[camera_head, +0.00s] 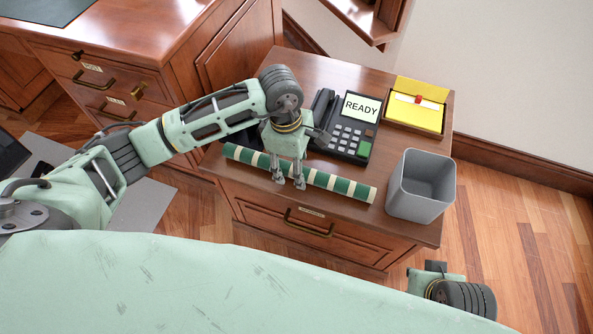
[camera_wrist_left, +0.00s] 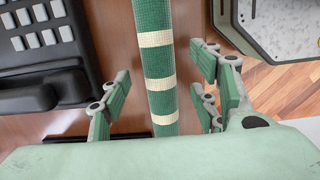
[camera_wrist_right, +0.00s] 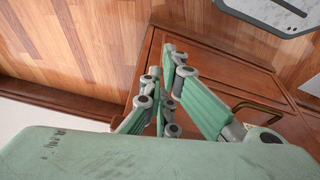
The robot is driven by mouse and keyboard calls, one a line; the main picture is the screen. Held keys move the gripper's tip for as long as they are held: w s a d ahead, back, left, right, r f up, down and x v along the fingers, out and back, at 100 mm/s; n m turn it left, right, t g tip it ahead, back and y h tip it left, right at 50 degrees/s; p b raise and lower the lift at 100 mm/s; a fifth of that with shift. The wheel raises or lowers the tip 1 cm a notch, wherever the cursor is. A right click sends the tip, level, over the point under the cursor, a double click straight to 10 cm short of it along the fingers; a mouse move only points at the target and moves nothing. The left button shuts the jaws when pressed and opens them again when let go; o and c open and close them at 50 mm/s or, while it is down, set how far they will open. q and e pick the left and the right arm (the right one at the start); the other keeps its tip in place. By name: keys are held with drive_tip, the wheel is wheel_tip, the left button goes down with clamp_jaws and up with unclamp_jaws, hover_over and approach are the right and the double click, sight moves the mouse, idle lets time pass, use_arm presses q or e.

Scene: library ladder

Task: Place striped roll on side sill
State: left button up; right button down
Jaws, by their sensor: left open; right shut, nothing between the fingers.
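The striped roll (camera_head: 340,185), green with cream bands, lies along the front edge of the wooden cabinet top (camera_head: 385,70). My left gripper (camera_head: 289,180) is above the roll's middle, pointing down, fingers apart. In the left wrist view the roll (camera_wrist_left: 160,85) passes between the open fingers of that gripper (camera_wrist_left: 158,75); I cannot tell whether they touch it. My right wrist shows at the lower right in the head view. In the right wrist view my right gripper (camera_wrist_right: 165,62) is shut and empty, before the cabinet front. I cannot pick out the side sill.
A dark telephone (camera_head: 345,125) with a READY screen stands just behind the roll. A grey bin (camera_head: 420,185) stands near the roll's right end. A yellow note box (camera_head: 415,115) is at the back right. A larger wooden desk (camera_head: 150,30) is at the left.

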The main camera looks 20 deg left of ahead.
use_arm(q)
drive_tip(key=shift+d+f, duration=0.1)
drive_tip(key=shift+f, duration=0.65)
drive_tip(key=shift+c, duration=0.4)
clamp_jaws()
